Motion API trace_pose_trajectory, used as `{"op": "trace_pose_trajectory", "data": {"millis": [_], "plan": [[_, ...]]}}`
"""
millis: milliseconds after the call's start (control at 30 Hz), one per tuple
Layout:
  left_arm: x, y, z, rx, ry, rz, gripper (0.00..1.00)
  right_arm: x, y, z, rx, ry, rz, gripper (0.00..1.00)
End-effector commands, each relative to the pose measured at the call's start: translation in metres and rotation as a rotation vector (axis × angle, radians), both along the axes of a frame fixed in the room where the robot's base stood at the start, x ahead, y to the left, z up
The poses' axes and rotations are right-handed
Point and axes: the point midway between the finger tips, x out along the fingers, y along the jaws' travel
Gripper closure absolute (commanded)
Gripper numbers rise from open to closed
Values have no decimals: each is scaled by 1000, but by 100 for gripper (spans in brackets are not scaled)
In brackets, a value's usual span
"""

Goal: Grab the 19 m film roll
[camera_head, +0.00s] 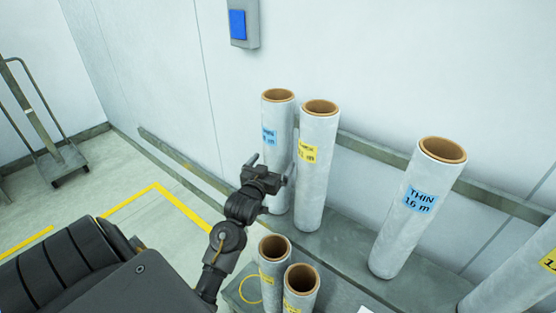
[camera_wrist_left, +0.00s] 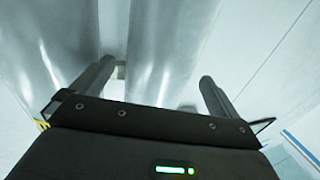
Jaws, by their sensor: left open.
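My left gripper (camera_head: 271,168) is open in front of two tall pale film rolls standing side by side. The left roll (camera_head: 279,120) has a blue label, partly hidden and not readable. The right roll (camera_head: 319,135) has a yellow label, too small to read surely. In the left wrist view the open fingers (camera_wrist_left: 152,88) point at large pale roll surfaces; I cannot tell whether they touch. Another roll (camera_head: 418,205) has a blue label reading "THIN 16 m". I cannot make out "19 m" on any label. My right gripper is not in view.
Two rolls with yellow labels, one (camera_head: 273,270) and another (camera_head: 300,292), stand at the front near my left arm. A further yellow-labelled roll (camera_head: 520,275) is cut off at right. A grey shelf (camera_head: 345,250) carries rolls against the wall. A trolley (camera_head: 62,165) stands far left.

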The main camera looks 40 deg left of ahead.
Motion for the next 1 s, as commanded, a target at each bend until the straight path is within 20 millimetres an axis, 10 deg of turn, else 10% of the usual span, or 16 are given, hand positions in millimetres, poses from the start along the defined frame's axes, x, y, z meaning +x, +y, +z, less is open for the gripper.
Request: {"op": "trace_pose_trajectory", "data": {"millis": [667,1000], "plan": [[48,17,3,0,1,1,0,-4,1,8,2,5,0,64],[48,17,3,0,1,1,42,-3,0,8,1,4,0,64]]}}
